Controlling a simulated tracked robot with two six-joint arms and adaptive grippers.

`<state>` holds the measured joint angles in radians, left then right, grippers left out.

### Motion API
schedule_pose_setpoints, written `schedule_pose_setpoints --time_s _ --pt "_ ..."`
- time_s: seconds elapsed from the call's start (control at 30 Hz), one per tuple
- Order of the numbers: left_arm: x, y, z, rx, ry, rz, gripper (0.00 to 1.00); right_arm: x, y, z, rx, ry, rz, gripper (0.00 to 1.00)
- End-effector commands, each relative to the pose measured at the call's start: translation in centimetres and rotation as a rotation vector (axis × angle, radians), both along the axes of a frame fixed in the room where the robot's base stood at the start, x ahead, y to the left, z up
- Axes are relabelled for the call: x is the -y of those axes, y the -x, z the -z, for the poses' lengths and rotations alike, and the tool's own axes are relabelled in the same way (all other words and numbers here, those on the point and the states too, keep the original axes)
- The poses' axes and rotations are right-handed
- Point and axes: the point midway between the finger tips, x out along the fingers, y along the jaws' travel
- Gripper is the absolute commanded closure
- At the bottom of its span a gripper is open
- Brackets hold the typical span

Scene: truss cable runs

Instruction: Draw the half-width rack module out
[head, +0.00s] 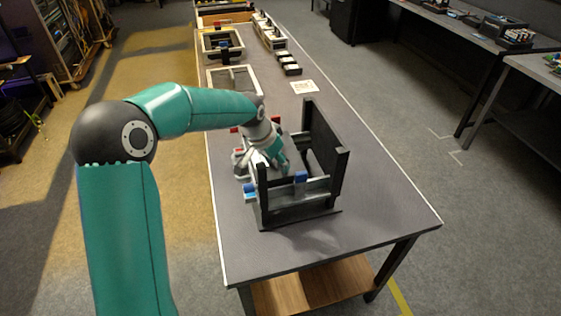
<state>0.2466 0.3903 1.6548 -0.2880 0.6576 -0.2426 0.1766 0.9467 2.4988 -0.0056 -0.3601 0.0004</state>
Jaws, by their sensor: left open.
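A small black rack frame (325,150) with upright side posts stands on the near part of the grey table. Grey module parts (314,189) sit low in it, with a blue piece (300,180) on the near side. Another blue piece (249,190) is at the left. I cannot tell clearly which part is the half-width module. My left gripper (268,168) is open at the rack's left side, its fingers pointing down among the grey parts; contact is unclear. The gripper and wrist hide part of the rack's left interior. My right gripper is out of view.
Along the table (385,212) behind the rack are open-topped trays (256,80), small black boxes (290,69) and a white printed card (303,87). The table is clear to the right and in front of the rack. Other benches stand at right.

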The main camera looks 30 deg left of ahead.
Motion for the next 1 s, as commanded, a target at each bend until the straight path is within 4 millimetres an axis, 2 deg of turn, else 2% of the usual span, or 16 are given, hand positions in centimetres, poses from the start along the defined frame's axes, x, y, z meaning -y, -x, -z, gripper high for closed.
schedule_pose_setpoints --time_s 0.2,0.27,0.5,1.0 --pt "-0.02 0.02 0.03 -0.001 0.0 0.0 0.51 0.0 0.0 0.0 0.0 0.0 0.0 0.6" --pt "-0.02 0.01 0.02 -0.001 0.0 0.0 0.59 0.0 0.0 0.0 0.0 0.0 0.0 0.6" --pt "-0.01 0.01 0.0 -0.001 0.0 0.0 0.99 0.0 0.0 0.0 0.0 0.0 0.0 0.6" --pt "-0.12 0.02 -0.03 0.0 -0.003 0.003 1.0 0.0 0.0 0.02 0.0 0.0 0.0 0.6"
